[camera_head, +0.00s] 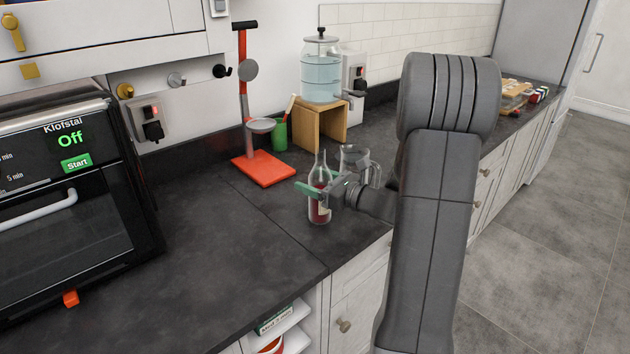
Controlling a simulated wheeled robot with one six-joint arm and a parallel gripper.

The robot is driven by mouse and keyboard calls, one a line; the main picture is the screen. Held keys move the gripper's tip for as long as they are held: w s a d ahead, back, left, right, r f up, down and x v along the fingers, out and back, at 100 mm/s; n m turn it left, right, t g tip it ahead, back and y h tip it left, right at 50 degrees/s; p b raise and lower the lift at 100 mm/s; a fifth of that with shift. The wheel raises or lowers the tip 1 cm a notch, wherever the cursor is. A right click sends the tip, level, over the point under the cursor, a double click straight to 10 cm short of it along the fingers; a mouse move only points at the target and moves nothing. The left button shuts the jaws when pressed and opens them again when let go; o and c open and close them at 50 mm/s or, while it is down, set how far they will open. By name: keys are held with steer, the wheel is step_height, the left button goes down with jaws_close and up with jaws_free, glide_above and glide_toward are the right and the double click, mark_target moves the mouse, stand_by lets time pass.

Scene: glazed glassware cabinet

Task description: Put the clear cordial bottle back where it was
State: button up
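A clear glass bottle (319,211) with a narrow neck, a pale label and red liquid low inside stands upright at the counter's front part. I cannot tell if its base touches the counter. My gripper (316,187) reaches in from the right at the bottle's mid-height, with a green finger crossing the bottle. The fingers are at the bottle, but whether they are closed on it is too small to tell. A clear glass jug (352,158) stands just behind my gripper, partly hidden by it.
An orange-based stand (264,170), a green cup (279,134) and a water dispenser (321,78) on a wooden stand (316,124) are at the back. A black oven (60,215) is at left. The dark counter (215,240) is clear between oven and bottle.

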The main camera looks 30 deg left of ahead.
steer(key=shift+o, duration=0.2)
steer(key=shift+r, duration=0.15)
steer(key=shift+d+r, duration=0.1)
steer(key=shift+d, duration=0.05)
steer(key=s+d+b, duration=0.1)
steer(key=s+d, duration=0.1)
steer(key=d, duration=0.9)
steer(key=shift+d, duration=0.3)
